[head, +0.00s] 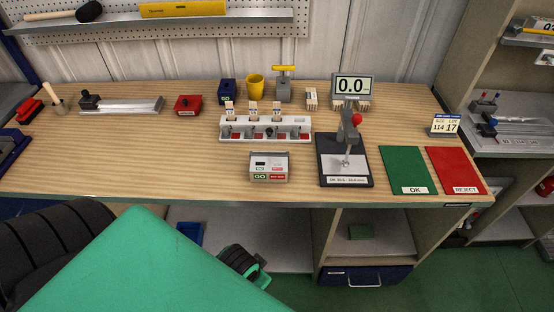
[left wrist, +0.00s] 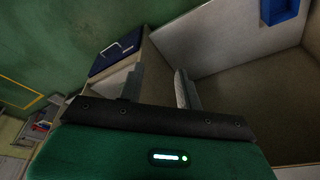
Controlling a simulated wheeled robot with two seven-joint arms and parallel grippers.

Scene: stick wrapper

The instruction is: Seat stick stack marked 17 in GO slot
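A white rack (head: 266,132) stands on the bench and holds three upright stick stacks with tags, the middle one here (head: 253,108); their markings are too small to read. A grey box (head: 268,162) in front of it has a green GO label and a red label at its front. A small sign (head: 445,124) at the right shows 114 and 17. In the left wrist view my left gripper (left wrist: 159,85) has its two fingers apart with nothing visible between them, pointing toward the cabinet and floor below the bench. My right gripper is not in view.
A gauge stand (head: 345,160) with a display reading 0.0 is right of the grey box. Green OK (head: 407,170) and red REJECT (head: 455,170) mats lie beyond it. A yellow cup (head: 254,86) and blue box (head: 227,91) stand behind. The bench's left front is clear.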

